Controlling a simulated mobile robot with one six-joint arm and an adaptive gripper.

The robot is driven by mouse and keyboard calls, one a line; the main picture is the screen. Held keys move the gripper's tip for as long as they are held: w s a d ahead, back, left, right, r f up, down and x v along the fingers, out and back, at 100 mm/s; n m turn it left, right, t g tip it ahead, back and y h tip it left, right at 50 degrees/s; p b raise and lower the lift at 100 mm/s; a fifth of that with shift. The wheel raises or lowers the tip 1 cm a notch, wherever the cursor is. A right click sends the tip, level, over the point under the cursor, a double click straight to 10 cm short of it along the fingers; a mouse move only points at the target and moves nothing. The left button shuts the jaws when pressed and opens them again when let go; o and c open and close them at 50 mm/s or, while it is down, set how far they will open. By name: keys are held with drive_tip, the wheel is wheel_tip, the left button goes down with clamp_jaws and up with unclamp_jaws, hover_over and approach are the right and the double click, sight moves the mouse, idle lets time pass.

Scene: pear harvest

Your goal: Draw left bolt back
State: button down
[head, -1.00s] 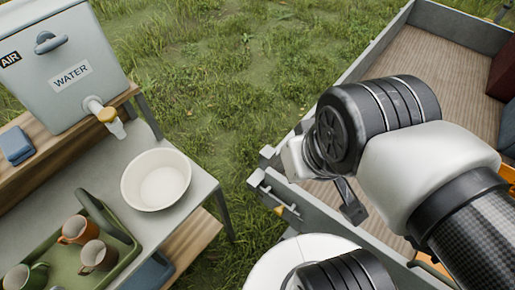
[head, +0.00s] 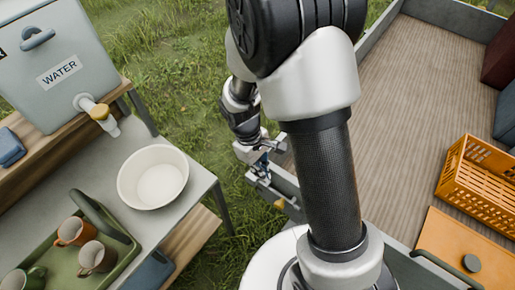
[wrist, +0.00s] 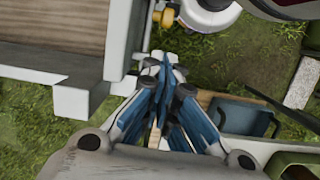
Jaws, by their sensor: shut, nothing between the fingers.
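My gripper (head: 262,172) is shut and empty at the left end of the trailer's tailgate (head: 287,180). In the wrist view its blue fingers (wrist: 165,68) come together beside the trailer's pale corner post (wrist: 75,101). The left bolt's yellow piece (head: 280,204) shows just right of and below the fingertips in the head view. A yellow piece (wrist: 163,17) also shows beyond the fingertips in the wrist view. The rest of the bolt is mostly hidden by the gripper, and I cannot tell whether the fingers touch it.
A grey table with a white basin (head: 153,178), a green tray (head: 105,262) of mugs and a water tank (head: 55,60) stands to the left. An orange crate (head: 480,180) sits in the trailer bed (head: 400,110). Grass lies between table and trailer.

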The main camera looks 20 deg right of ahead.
drive_tip(key=b+x, duration=0.3)
drive_tip(key=x, duration=0.9)
drive_tip(key=shift+a+b, duration=0.2)
drive_tip(key=shift+b, duration=0.15)
drive_tip(key=shift+s, duration=0.1)
